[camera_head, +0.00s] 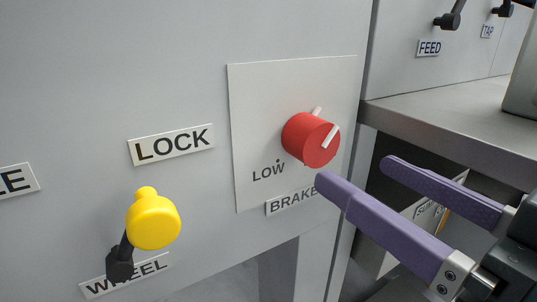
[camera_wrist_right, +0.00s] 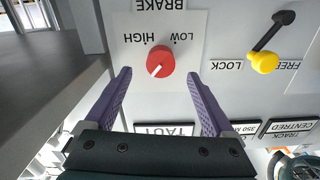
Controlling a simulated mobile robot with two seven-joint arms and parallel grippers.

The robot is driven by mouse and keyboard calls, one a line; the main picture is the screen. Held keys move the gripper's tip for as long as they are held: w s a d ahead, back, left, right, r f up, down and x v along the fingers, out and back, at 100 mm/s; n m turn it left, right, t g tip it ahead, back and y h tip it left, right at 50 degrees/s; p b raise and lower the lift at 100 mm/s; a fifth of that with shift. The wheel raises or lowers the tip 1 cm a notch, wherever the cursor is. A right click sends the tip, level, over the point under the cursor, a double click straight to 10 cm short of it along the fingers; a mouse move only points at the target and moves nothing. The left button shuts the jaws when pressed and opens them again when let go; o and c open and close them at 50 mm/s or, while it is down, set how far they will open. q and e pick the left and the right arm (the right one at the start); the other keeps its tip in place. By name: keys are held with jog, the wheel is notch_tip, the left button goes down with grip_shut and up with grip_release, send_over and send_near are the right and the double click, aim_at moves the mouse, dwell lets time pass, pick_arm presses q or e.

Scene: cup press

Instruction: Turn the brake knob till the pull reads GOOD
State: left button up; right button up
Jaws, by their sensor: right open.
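The red brake knob (camera_head: 310,140) sits on a pale plate (camera_head: 255,110) labelled BRAKE, with a white bar across its face pointing up and right. LOW is readable at its lower left; HIGH is hidden here but shows in the wrist view. My right gripper (camera_head: 358,172) is open and empty, its purple fingers in front of the panel, below and right of the knob. In the wrist view, which is upside down, the knob (camera_wrist_right: 160,61) lies between and just beyond the open fingertips, touching neither. No GOOD reading is visible. My left gripper is out of view.
A yellow-knobbed lever (camera_head: 152,220) stands left of the plate, by the LOCK label (camera_head: 170,144). A grey shelf edge (camera_head: 440,125) juts out at the right, close above my right gripper. A TAUT label (camera_wrist_right: 165,129) is partly hidden behind the gripper.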

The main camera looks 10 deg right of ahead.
aim_at(324, 151)
jog(key=b+x, duration=0.2)
jog(key=x, duration=0.4)
jog(key=shift+a, duration=0.1)
jog(key=shift+b+x, duration=0.4)
jog(key=shift+x, duration=0.4)
jog(key=c, duration=1.4)
jog(key=shift+r+n+p, duration=0.15)
jog(key=shift+n+p, duration=0.65)
jog(key=shift+p, duration=0.4)
jog(key=shift+n+p, duration=0.7)
jog(key=shift+p, duration=0.05)
jog(key=shift+n+p, duration=1.05)
jog(key=shift+n, duration=0.15)
jog(key=shift+n+p, duration=0.3)
jog(key=shift+n, duration=0.1)
